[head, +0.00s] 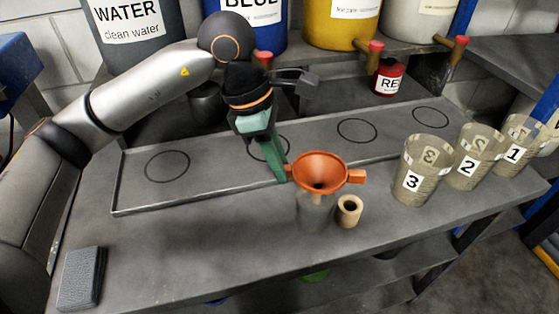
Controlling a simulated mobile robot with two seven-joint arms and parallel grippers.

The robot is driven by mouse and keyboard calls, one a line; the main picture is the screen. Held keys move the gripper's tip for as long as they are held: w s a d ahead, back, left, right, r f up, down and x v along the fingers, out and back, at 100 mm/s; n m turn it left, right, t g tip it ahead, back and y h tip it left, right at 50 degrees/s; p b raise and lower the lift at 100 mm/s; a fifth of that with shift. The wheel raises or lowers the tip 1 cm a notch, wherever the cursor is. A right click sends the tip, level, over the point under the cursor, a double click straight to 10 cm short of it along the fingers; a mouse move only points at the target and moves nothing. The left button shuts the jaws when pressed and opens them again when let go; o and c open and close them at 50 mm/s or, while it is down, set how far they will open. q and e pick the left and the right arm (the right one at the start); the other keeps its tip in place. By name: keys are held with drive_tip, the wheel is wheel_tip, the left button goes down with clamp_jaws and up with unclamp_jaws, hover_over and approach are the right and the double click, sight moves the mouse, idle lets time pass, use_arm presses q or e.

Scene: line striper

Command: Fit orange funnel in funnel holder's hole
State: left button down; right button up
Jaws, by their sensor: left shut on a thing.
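The orange funnel (321,160) is upright, its wide mouth facing up, with a tab on each side of its rim. My left gripper (284,172) comes down from the upper left and is shut on the funnel's left tab. A tan hollow cylinder (349,210) with a dark round hole on top stands on the table just right of and below the funnel. It looks like the funnel holder, but I cannot be sure. Something faint and see-through (315,211) shows under the funnel, around its spout. The spout's lower end is hard to make out. My right gripper is out of view.
Clear cups numbered 3 (419,172), 2 (473,160) and 1 (516,150) stand at the right. A shallow tray (215,165) with marked circles lies behind the funnel. A red jar (388,78) and large containers stand at the back. The table's front left is clear except for a dark pad (80,278).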

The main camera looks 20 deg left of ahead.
use_arm(q)
drive_tip(key=shift+r+p, duration=1.85)
drive_tip(key=shift+r, duration=1.2)
drive_tip(key=shift+r, duration=0.5)
drive_tip(key=shift+f, duration=0.1)
